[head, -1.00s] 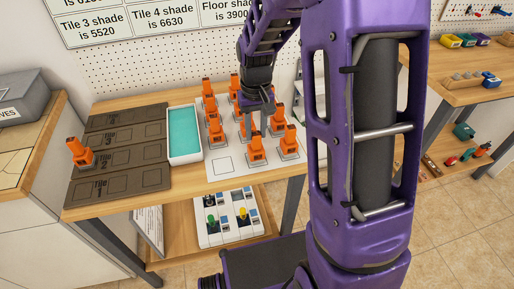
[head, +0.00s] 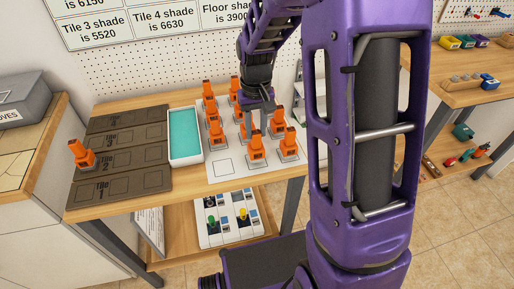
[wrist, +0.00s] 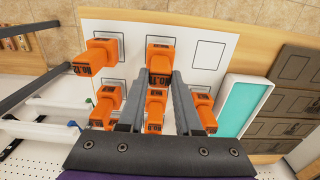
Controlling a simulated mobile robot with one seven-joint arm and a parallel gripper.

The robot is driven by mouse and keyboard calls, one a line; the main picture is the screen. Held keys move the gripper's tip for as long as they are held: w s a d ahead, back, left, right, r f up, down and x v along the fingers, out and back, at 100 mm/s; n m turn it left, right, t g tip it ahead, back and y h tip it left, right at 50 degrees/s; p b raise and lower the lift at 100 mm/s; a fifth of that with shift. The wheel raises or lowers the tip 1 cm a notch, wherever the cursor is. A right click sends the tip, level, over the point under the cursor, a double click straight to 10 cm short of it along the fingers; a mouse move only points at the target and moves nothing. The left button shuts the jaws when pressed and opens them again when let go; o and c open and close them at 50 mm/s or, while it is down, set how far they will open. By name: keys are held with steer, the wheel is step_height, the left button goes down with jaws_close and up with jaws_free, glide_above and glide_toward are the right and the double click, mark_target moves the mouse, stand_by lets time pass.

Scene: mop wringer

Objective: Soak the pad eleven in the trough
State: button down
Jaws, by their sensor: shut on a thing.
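Pad eleven is an orange block (head: 257,147) with a handle, on the white sheet (head: 223,180) at the front of a group of similar blocks. In the wrist view the label on its handle (wrist: 160,78) reads about NO.11. My gripper (head: 259,127) comes down from above, and in the wrist view its two fingers (wrist: 161,80) are shut on the handle. The pad under the block is hidden, and I cannot tell if it is clear of the sheet. The white trough (head: 185,158) with teal liquid stands to the left of the sheet.
Several other orange blocks stand close behind and beside it, including number 12 (wrist: 101,50). Another block (head: 82,155) stands on the dark numbered tiles (head: 120,182) at the left. An outlined square (head: 223,166) on the sheet is empty. A pegboard rises behind the table.

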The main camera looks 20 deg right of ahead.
steer(key=shift+r+p, duration=2.05)
steer(key=shift+r, duration=0.8)
steer(key=shift+f, duration=0.1)
